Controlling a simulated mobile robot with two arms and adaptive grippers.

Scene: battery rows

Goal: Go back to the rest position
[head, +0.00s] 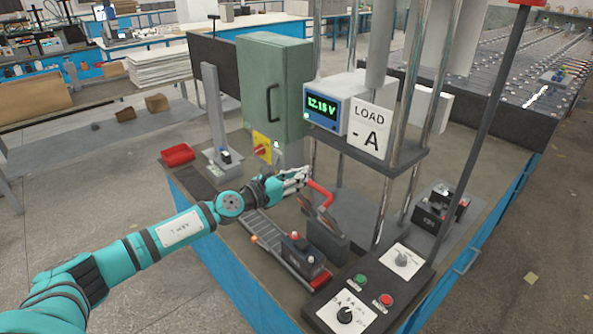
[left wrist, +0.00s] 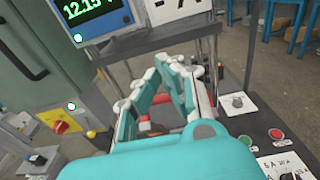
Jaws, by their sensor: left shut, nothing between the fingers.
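My left arm reaches in from the left in the head view. Its left gripper (head: 303,176) is shut with nothing held, and sits just beside a red lever (head: 320,192) on the bench. The gripper also shows in the left wrist view (left wrist: 172,65), where it hides part of the red lever (left wrist: 158,127). I cannot tell whether the gripper touches the lever. My right gripper is not in view.
The meter (head: 323,106) reads 12.15 V on a shelf held by metal posts. A green cabinet (head: 272,90) stands behind the arm. A dark battery (head: 303,255) sits on the front rail, another (head: 440,207) to the right. A control panel (head: 368,292) is at the front.

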